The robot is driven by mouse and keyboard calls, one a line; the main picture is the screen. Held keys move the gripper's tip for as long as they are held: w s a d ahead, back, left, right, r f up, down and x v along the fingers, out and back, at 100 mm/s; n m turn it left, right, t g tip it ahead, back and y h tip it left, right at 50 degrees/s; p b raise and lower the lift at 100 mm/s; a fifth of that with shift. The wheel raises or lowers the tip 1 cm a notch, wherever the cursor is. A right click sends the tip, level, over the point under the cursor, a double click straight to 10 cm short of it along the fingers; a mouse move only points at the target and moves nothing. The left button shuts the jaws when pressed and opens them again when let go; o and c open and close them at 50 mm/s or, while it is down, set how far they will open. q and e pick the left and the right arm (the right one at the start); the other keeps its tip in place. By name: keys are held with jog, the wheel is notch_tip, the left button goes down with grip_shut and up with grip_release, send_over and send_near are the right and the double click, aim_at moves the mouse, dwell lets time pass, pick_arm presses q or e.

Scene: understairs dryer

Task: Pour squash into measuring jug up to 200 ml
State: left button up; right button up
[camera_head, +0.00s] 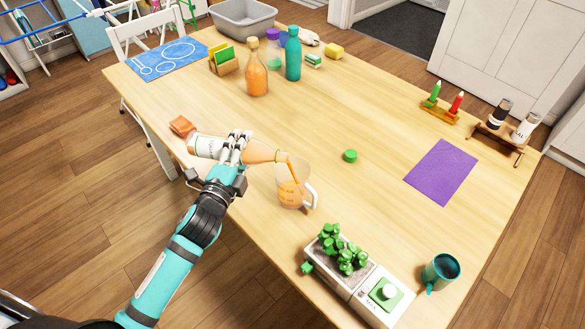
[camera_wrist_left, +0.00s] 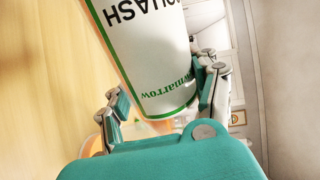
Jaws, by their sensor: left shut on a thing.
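The squash bottle (camera_head: 262,152) holds orange liquid and has a white label; it lies tilted nearly level, its neck pointing right. My left gripper (camera_head: 238,148) is shut around its body. The label also fills much of the left wrist view (camera_wrist_left: 150,55), between the fingers (camera_wrist_left: 163,95). The clear measuring jug (camera_head: 291,194) stands upright on the table below the bottle's mouth, handle to the right. An orange stream runs from the mouth into the jug. Orange liquid shows in the jug, but its level against the marks is too small to read. My right gripper is not in view.
A green cap (camera_head: 350,156) lies on the table (camera_head: 340,105) right of the jug. A planter (camera_head: 340,258) stands in front, a teal mug (camera_head: 440,271) at front right. Another orange bottle (camera_head: 256,72) and a teal bottle (camera_head: 293,55) stand behind. The table's middle is mostly clear.

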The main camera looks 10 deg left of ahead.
pick_arm(q)
jog(key=shift+r+m+p, duration=0.3)
jog(key=shift+r+p, duration=0.1)
dwell(1.7)
